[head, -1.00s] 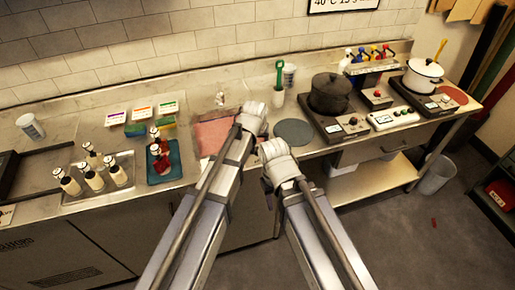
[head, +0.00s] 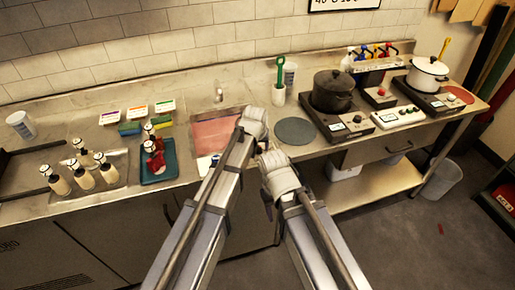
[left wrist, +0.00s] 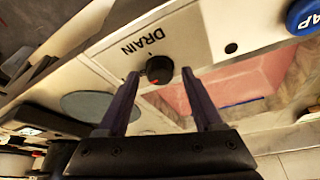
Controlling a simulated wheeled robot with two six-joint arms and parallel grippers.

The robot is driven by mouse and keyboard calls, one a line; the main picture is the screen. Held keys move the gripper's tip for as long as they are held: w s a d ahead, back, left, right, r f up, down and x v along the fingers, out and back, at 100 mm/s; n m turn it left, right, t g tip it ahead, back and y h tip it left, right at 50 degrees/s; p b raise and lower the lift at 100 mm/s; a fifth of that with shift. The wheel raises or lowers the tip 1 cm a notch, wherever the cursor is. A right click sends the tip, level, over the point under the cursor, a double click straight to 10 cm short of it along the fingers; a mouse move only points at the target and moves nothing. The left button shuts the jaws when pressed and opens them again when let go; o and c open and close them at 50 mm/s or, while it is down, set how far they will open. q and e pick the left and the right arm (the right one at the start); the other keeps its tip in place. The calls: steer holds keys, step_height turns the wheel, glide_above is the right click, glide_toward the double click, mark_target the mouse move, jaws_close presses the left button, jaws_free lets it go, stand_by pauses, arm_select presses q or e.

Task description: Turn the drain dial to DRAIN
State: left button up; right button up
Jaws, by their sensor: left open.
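The drain dial (left wrist: 158,66) is a small round black knob with a red mark, on the pale counter front. In the left wrist view the word DRAIN (left wrist: 140,42) is printed beside it, and the red mark sits on the knob's lower edge, on the side away from the word. My left gripper (left wrist: 160,76) is open, its two dark fingers on either side of the dial in the picture; I cannot tell whether they touch it. In the head view my left gripper (head: 254,124) is at the counter's front edge, hiding the dial. My right gripper (head: 279,172) is close beside it, its fingers unclear.
A pink-bottomed sink (head: 214,132) lies behind the left arm. A blue button (left wrist: 303,16) marked AP in its visible part is near the dial. A grey round mat (head: 295,131) and a black pot (head: 333,91) stand to the right; bottles (head: 82,177) stand left.

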arm_select(q)
steer(key=shift+c, duration=0.2)
jaws_close()
stand_by(0.5)
steer(key=m+h, duration=0.1)
steer(key=m, duration=0.3)
steer(key=shift+a+m+g+h, duration=0.2)
steer(key=shift+m+g+h, duration=0.1)
steer(key=shift+m+h, duration=0.1)
steer(key=m, duration=0.2)
steer(key=m+g+h, duration=0.1)
steer(key=m, duration=0.1)
steer(key=shift+w+a+m, duration=0.1)
steer(key=shift+w+m, duration=0.1)
steer(key=shift+m, duration=0.1)
steer(key=m+g, duration=0.1)
steer(key=m, duration=0.1)
steer(key=m+h, duration=0.1)
steer(key=m, duration=0.1)
steer(key=shift+w+a+g, duration=0.1)
steer(key=shift+w+g, duration=0.1)
steer(key=shift+g, duration=0.2)
steer(key=shift+m+g, duration=0.7)
steer(key=shift+m, duration=1.4)
